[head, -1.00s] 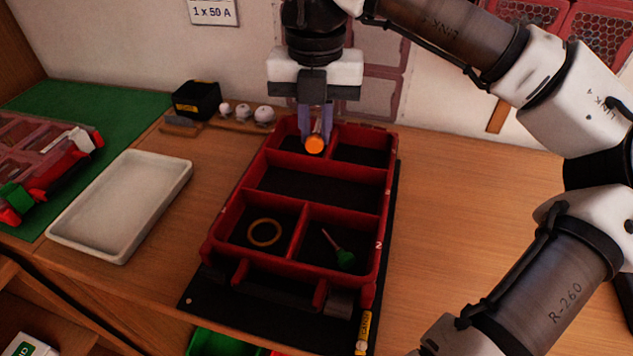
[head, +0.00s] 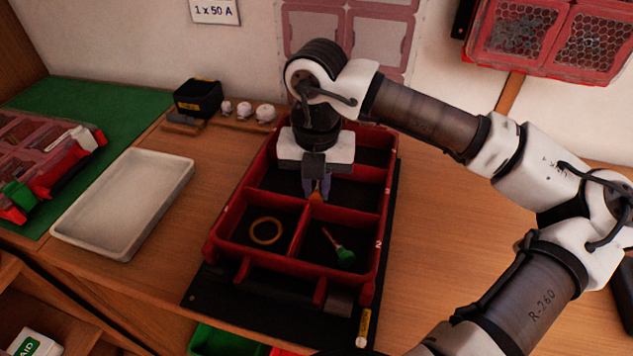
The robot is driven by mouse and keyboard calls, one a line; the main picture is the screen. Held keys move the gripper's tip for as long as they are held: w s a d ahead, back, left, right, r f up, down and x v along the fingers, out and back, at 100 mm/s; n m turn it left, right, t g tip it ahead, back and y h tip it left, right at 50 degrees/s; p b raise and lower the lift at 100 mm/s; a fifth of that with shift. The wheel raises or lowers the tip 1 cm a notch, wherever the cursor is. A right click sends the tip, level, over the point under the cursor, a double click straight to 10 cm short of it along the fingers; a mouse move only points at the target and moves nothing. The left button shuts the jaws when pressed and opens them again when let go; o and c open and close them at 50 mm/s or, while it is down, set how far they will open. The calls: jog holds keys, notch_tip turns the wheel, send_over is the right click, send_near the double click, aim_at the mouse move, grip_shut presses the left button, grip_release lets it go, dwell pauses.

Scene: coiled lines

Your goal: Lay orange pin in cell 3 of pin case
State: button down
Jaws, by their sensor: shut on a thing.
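The red pin case (head: 214,240) lies open on the bench, with two cells at the back, one wide cell (head: 355,193) across the middle and two cells in front. My gripper (head: 316,192) is shut on the orange pin (head: 316,197), pointing down over the front part of the wide middle cell, near its front wall. Only a little orange shows below the fingers; I cannot tell how high it hangs. A green-headed pin (head: 345,257) lies in the front right cell, beside a small "2" on the rim. My wrist partly hides the back cells.
A brass ring (head: 265,231) lies in the front left cell. A white tray (head: 125,200) sits left of the case. A black bin (head: 198,98) and several white knobs (head: 245,112) stand behind.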

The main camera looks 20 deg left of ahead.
aim_at(316, 191)
jog(key=shift+f, duration=0.1)
jog(key=shift+f, duration=0.1)
jog(key=c, duration=1.4)
grip_release()
jog(key=shift+r, duration=0.3)
notch_tip(316, 191, up, 12)
jog(key=shift+f+b, duration=0.1)
jog(key=shift+b, duration=0.65)
